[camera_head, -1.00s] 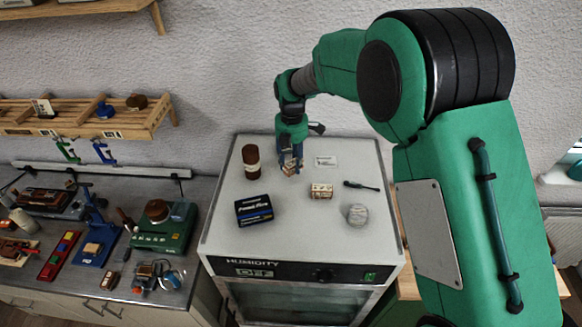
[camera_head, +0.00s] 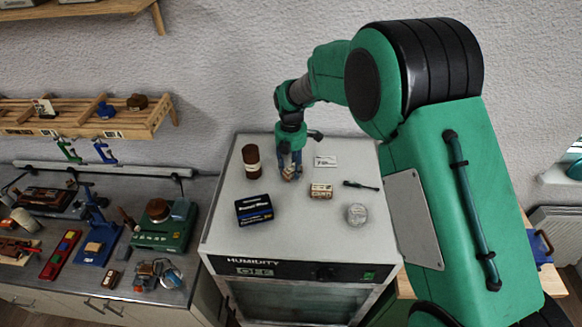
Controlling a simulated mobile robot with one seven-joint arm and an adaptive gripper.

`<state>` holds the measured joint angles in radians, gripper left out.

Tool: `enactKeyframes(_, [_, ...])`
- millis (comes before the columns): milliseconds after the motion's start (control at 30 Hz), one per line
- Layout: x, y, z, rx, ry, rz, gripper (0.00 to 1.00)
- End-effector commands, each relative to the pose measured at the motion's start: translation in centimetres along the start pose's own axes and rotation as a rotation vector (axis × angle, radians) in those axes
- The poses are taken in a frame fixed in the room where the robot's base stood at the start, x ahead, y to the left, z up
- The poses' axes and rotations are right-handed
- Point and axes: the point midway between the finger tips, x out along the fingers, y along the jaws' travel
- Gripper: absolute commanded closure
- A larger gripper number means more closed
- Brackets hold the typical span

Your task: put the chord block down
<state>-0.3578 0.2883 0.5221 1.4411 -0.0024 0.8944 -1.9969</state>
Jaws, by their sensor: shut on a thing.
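My gripper (camera_head: 290,167) points down over the back middle of the white humidity cabinet's top (camera_head: 225,220). It is shut on a small light-brown wooden block (camera_head: 290,177), the chord block, which shows between and below the fingertips. The block is at or just above the cabinet top; I cannot tell whether it touches. A similar pale block with dark markings (camera_head: 321,191) lies on the cabinet top a little to the right and nearer.
Around it on the cabinet are a brown bottle (camera_head: 252,161), a dark blue box (camera_head: 254,210), a round tin (camera_head: 356,214), a dark tool (camera_head: 361,185) and a white card (camera_head: 325,162). The front middle of the top is clear. A cluttered workbench (camera_head: 200,238) stands left.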

Motion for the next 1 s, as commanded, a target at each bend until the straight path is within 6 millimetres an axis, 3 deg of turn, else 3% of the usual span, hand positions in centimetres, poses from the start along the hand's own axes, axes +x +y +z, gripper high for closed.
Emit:
enactKeyframes(367, [0.3, 0.0, 0.0, 0.0, 0.0, 0.0, 0.9])
enactKeyframes(400, [0.3, 0.0, 0.0, 0.0, 0.0, 0.0, 0.58])
enactKeyframes(467, [0.3, 0.0, 0.0, 0.0, 0.0, 0.0, 0.46])
enactKeyframes(1000, [-0.7, 0.1, 0.0, 0.0, -0.001, 0.003, 0.45])
